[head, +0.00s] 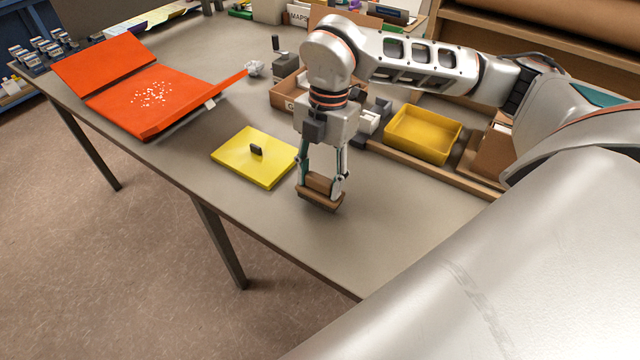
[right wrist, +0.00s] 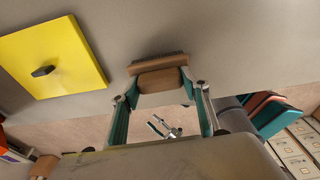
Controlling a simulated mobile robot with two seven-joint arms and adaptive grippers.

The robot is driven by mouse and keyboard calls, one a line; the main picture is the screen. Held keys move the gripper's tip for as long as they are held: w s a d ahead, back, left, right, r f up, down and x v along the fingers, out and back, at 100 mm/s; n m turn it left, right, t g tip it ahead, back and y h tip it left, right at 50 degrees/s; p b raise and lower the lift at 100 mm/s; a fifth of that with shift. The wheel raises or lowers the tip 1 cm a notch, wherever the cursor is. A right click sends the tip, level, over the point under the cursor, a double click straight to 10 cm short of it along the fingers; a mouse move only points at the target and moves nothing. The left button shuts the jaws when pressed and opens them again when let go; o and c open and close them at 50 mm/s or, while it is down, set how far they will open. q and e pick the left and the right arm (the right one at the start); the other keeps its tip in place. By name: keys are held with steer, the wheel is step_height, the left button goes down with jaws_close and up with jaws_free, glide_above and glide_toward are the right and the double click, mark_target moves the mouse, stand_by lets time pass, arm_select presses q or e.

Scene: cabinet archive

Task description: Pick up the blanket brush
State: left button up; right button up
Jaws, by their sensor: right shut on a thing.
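The blanket brush (head: 320,196) has a brown wooden body and dark bristles. My right gripper (head: 322,180) points down and is shut on its wooden block. The brush is at or just above the grey table top (head: 290,221); I cannot tell whether the bristles touch it. In the right wrist view, the brush (right wrist: 158,66) sits across the tips of the right gripper's fingers (right wrist: 160,84), with its bristles on the far side. My left gripper is not in view.
A yellow plate with a dark knob (head: 254,157) lies left of the brush. An orange folded board (head: 150,95) with white specks is at the far left. A yellow tray (head: 422,134) and a cardboard box (head: 285,93) stand behind. The front table area is clear.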

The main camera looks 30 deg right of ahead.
mark_target(320, 178)
step_height(320, 178, up, 18)
stand_by(0.3)
steer(key=shift+o, duration=1.4)
steer(key=shift+c, duration=0.6)
